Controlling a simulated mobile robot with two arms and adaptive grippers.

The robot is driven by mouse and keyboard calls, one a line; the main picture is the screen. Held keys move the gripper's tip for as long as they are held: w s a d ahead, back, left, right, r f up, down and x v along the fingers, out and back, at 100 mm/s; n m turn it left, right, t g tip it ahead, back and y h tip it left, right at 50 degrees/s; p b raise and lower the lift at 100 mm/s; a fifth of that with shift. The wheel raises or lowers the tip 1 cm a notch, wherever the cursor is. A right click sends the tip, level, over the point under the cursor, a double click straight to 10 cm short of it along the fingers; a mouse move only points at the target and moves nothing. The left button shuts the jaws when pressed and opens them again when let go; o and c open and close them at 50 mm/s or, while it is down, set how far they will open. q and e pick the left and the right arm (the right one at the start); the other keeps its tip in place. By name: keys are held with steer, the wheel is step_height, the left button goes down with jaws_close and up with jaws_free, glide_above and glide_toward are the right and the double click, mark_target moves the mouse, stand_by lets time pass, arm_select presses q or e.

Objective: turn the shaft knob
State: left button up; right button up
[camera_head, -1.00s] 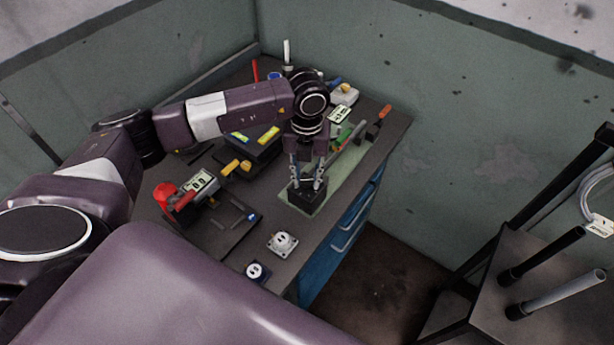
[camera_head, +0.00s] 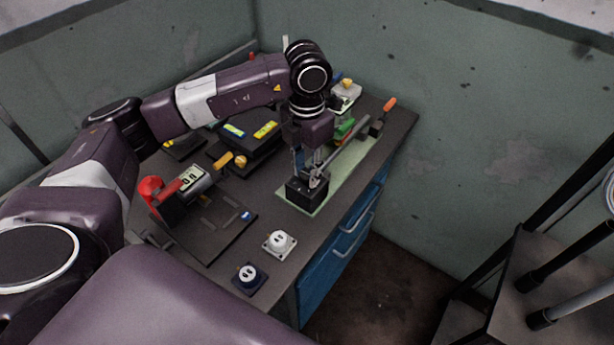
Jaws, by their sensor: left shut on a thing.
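My left gripper (camera_head: 311,172) points down over a black block (camera_head: 306,196) on the light green mat (camera_head: 338,190). Its fingers are shut on a small part at the top of the block, which I take to be the shaft knob; the fingers mostly hide it. A grey rod (camera_head: 350,141) slants up and right from beside the fingers towards a dark stand near the table's far edge. My right gripper is not in view.
A white socket (camera_head: 279,243) and a dark blue socket (camera_head: 249,278) sit at the front of the table. A dark device with a display (camera_head: 192,180) stands left. An orange-handled lever (camera_head: 388,106) rises at the back right. Blue drawers (camera_head: 340,245) are below.

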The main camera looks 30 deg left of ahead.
mark_target(307, 174)
arm_select(q)
steer(key=shift+m+b, duration=0.35)
steer(key=shift+m, duration=0.15)
steer(key=o, duration=1.2)
steer(key=shift+c, duration=0.2)
step_height(307, 174, up, 12)
